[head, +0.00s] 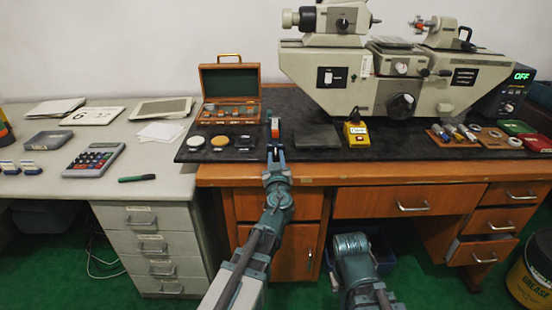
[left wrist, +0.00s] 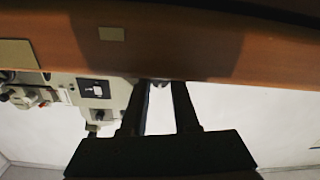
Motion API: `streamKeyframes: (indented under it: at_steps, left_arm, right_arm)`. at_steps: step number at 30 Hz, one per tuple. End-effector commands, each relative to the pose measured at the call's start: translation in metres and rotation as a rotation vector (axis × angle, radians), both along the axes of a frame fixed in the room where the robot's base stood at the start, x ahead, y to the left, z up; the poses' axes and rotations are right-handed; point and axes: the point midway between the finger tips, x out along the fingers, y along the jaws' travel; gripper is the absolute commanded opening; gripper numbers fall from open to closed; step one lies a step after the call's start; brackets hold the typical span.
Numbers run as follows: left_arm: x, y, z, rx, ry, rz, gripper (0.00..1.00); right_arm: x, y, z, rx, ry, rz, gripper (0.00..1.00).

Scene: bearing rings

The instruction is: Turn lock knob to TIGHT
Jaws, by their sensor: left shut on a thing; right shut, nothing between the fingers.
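The grey measuring machine (head: 345,85) stands at the back right of the black mat. It carries a large black knob (head: 400,106) and a smaller pale knob (head: 401,68); I cannot tell which is the lock knob or read its marks. Part of the machine shows upside down in the left wrist view (left wrist: 98,92). My left gripper (head: 275,150) is at the mat's front edge, left of the machine and apart from its knobs. It is shut on a small red-and-white piece (head: 275,127), mostly unclear in the wrist view. My right gripper is out of sight.
An open wooden case (head: 229,115) stands behind my left gripper. Round pieces (head: 194,141) lie to its left. A yellow box (head: 356,133) and a dark plate (head: 316,137) lie right. Rings on a wooden tray (head: 470,142) and a display reading OFF (head: 521,76) are far right.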

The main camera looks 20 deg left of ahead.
Motion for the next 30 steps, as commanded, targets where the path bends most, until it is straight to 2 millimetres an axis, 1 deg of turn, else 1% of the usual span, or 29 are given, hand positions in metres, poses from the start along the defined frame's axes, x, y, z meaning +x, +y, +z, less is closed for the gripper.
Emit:
streamKeyframes:
  at_steps: [2, 9, 13, 18, 26, 27, 29, 30]
  left_arm:
    - [-0.0003, 0.0002, -0.0004, 0.046, 0.013, 0.000, 0.00]
    - [-0.0004, 0.0002, -0.0008, 0.313, 0.090, 0.001, 0.00]
    - [-0.0005, 0.0002, -0.0007, 0.416, 0.119, 0.000, 0.00]
    - [-0.0005, 0.0002, -0.0005, 0.466, 0.134, 0.000, 0.00]
    - [-0.0005, 0.0001, -0.0004, 0.465, 0.134, 0.000, 0.00]
    - [-0.0005, 0.0001, -0.0004, 0.465, 0.134, 0.000, 0.36]
    - [-0.0005, 0.0001, -0.0004, 0.465, 0.134, 0.000, 0.47]
    - [-0.0004, 0.0001, -0.0004, 0.465, 0.134, 0.000, 0.54]
  right_arm:
    - [0.0000, 0.0000, -0.0006, 0.000, 0.000, 0.000, 0.00]
    - [0.0000, 0.0000, -0.0024, 0.000, 0.000, 0.000, 0.00]
    - [0.0000, 0.0000, -0.0029, 0.000, 0.000, 0.000, 0.00]
    - [0.0000, 0.0000, -0.0030, 0.000, 0.000, 0.000, 0.00]
    - [0.0000, 0.0000, -0.0030, 0.000, 0.000, 0.000, 0.00]
    - [0.0000, 0.0000, -0.0030, 0.000, 0.000, 0.000, 0.00]
    - [0.0000, 0.0000, -0.0030, 0.000, 0.000, 0.000, 0.00]
    - [0.0000, 0.0000, -0.0030, 0.000, 0.000, 0.000, 0.00]
